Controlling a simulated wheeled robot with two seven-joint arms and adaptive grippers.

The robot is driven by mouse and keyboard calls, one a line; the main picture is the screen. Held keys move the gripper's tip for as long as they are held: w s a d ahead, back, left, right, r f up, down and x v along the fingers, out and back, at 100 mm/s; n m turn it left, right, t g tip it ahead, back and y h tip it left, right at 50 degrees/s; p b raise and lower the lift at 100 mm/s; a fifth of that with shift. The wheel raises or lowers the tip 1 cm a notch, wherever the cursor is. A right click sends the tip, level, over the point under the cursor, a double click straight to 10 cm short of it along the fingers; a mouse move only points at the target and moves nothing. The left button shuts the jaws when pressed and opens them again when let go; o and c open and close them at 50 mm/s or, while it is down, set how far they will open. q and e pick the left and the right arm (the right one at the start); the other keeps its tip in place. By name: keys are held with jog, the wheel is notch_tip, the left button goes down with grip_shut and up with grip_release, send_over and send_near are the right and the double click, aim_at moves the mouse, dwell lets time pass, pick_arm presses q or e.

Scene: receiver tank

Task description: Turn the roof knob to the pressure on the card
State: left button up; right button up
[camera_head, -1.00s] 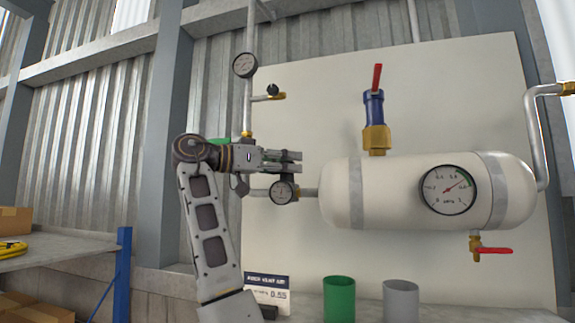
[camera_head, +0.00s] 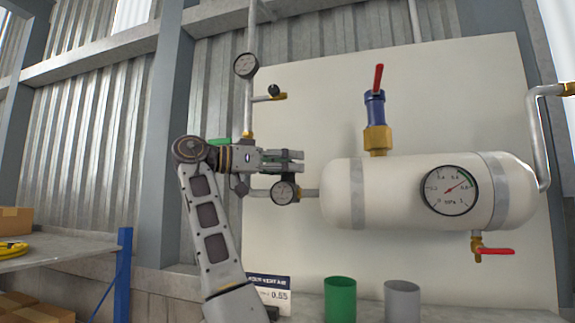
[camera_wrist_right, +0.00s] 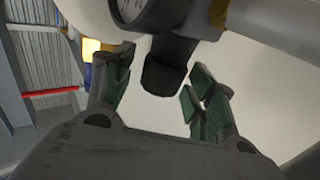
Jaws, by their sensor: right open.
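My right gripper (camera_head: 290,160) is at the small regulator left of the white tank, just above its small gauge (camera_head: 284,192). In the right wrist view its two fingers (camera_wrist_right: 158,92) are open. A black knob (camera_wrist_right: 165,77) sits between them, with a visible gap to the right finger. This view is upside down. The knob is hidden behind the gripper in the head view. The card (camera_head: 278,286) stands below and reads 0.55; my arm partly covers it. The tank's large gauge (camera_head: 450,190) has its needle toward the upper right. My left gripper is out of view.
The white tank (camera_head: 400,205) carries a blue and brass valve (camera_head: 375,115) with a red lever. A red-handled drain tap (camera_head: 495,251) hangs below. A green cup (camera_head: 340,300) and a grey cup (camera_head: 402,300) stand underneath. A pipe with another gauge (camera_head: 246,66) rises behind the gripper.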

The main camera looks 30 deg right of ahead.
jog(key=w+a, duration=0.2)
jog(key=a, duration=1)
dwell(0.6)
jog(key=shift+w+d, duration=0.1)
